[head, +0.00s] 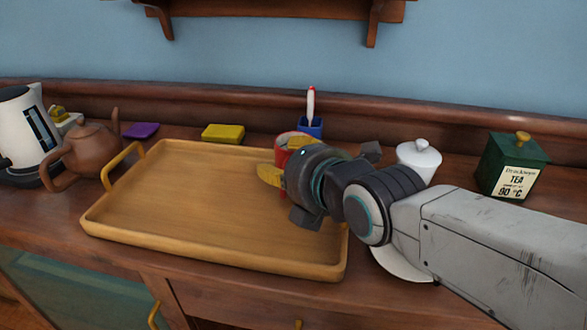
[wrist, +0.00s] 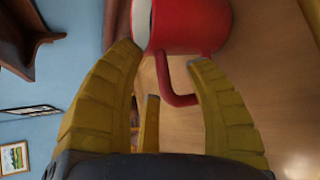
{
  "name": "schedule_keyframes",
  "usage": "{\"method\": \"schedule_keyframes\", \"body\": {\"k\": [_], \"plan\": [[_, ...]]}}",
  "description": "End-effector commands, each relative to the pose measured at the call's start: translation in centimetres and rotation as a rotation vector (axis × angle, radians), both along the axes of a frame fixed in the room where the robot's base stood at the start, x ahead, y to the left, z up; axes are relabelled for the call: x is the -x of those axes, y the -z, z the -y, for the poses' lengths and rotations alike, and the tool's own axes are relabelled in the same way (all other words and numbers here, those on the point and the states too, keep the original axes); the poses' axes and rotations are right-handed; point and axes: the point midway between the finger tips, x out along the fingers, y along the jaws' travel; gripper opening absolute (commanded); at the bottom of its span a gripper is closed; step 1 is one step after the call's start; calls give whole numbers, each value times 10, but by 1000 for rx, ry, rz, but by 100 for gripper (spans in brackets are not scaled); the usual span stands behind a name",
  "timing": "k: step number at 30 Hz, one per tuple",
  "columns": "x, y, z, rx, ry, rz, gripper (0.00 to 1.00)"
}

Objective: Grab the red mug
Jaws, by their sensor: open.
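The red mug (head: 284,143) stands at the back right of the wooden tray (head: 190,190), mostly hidden behind my gripper in the head view. In the wrist view the red mug (wrist: 188,22) is at the top, with its handle (wrist: 168,85) pointing back between my fingers. My gripper (wrist: 165,52) is open, with its yellow fingertips on either side of the handle and close to the mug body. I cannot tell whether the fingers touch it. My gripper also shows in the head view (head: 270,172), over the right part of the tray.
A blue cup with a red-and-white brush (head: 310,108) stands behind the mug. A yellow sponge (head: 223,133) lies behind the tray. A white lidded bowl (head: 419,158) and a green tea tin (head: 513,163) are at right. A brown teapot (head: 92,150) and kettle (head: 25,130) are at left.

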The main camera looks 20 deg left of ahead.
Motion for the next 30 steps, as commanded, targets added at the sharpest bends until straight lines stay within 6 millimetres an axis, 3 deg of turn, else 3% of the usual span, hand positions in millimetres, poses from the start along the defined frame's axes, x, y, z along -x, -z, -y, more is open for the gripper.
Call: {"method": "schedule_keyframes", "body": {"k": [3, 20, 30], "plan": [[0, 0, 0, 0, 0, 0, 50], [0, 0, 0, -1, 0, 1, 0], [0, -1, 0, -2, 0, 2, 0]]}}
